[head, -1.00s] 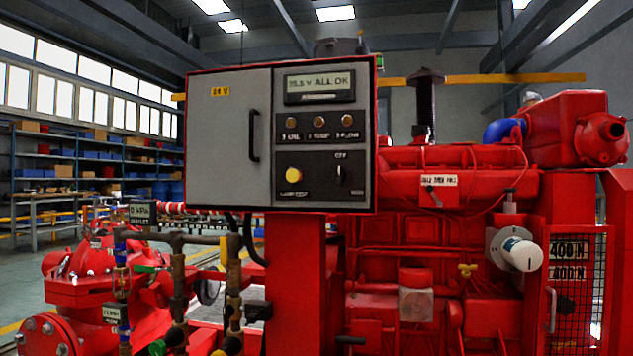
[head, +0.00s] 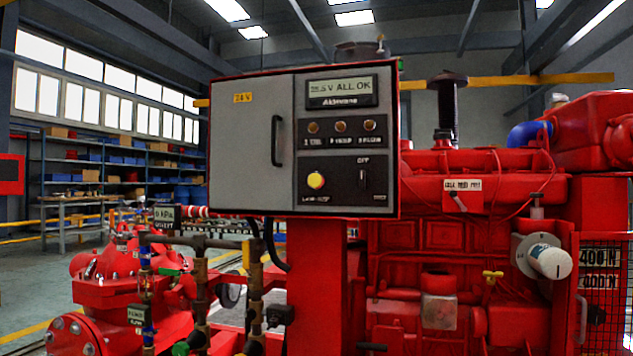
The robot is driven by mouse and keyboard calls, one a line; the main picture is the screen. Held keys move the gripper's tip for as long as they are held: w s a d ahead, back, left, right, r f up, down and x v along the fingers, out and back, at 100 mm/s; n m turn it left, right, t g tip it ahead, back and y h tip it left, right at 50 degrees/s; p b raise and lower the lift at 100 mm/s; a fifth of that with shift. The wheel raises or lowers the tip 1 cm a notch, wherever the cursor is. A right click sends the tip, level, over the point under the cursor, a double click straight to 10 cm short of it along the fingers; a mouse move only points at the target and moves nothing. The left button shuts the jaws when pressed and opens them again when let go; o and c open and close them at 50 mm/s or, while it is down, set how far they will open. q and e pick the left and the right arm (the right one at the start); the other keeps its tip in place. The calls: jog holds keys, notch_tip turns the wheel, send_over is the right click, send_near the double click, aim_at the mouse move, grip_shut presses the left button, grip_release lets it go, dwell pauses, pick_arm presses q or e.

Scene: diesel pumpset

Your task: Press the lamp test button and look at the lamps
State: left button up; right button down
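The control panel (head: 238,186) is a grey box with a red edge in the middle of the head view. Its yellow lamp test button (head: 316,180) sits at the lower left of the black face, with a small label under it. Three round lamps, the left one (head: 313,127), the middle one (head: 340,126) and the right one (head: 369,125), form a row above it. They look dull amber-brown, and none is clearly lit. The display (head: 341,90) above reads about "25.5 V ALL OK". Neither gripper is in view.
A switch marked OFF (head: 362,176) is right of the button. A door handle (head: 277,141) stands out on the left door. The red engine (head: 430,240) fills the right. Pipes and valves (head: 200,275) stand below left. No obstacle shows before the panel face.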

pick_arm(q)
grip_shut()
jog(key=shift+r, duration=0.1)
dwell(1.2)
